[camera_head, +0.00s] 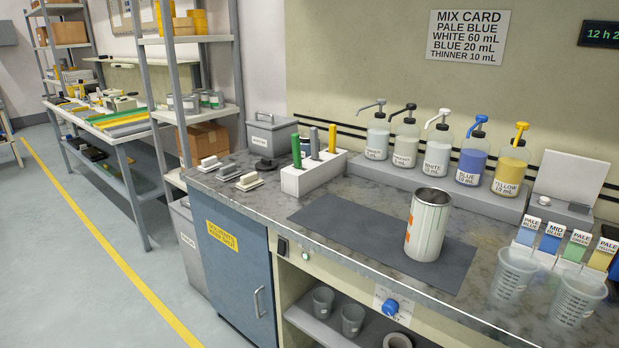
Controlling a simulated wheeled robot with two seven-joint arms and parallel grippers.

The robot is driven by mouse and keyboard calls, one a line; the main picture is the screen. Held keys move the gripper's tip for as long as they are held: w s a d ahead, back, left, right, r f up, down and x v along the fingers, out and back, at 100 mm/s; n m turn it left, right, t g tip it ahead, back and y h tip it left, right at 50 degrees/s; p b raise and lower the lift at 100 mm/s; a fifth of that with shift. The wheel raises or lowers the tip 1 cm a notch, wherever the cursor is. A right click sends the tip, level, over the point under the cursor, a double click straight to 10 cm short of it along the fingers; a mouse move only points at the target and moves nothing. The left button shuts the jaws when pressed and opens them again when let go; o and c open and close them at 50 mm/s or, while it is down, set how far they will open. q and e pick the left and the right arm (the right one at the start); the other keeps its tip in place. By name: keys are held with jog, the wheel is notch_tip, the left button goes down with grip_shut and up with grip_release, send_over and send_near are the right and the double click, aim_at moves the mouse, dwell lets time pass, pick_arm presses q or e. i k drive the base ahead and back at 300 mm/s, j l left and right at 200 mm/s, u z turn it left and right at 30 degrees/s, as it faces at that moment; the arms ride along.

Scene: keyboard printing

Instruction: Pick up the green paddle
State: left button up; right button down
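The green paddle (296,150) stands upright in a white holder block (306,178) on the counter (245,193), at the block's left end. A grey paddle (314,143) and a yellow paddle (332,138) stand beside it in the same block. Only the upper part of each paddle shows; the lower ends are hidden in the block. Neither of my grippers is in this view.
A metal can (428,224) stands on a dark mat (362,229) to the right. Pump bottles (437,153) line the back. Small white-handled items (249,182) sit left of the block. Clear cups (513,273) are at the front right. The mat's left part is clear.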

aim_at(295, 137)
jog(key=i+j+z, duration=0.15)
jog(key=z, duration=0.35)
jog(key=i+j+z, duration=0.1)
jog(key=j+z, duration=0.7)
jog(key=z, duration=0.15)
jog(key=i+j, duration=0.05)
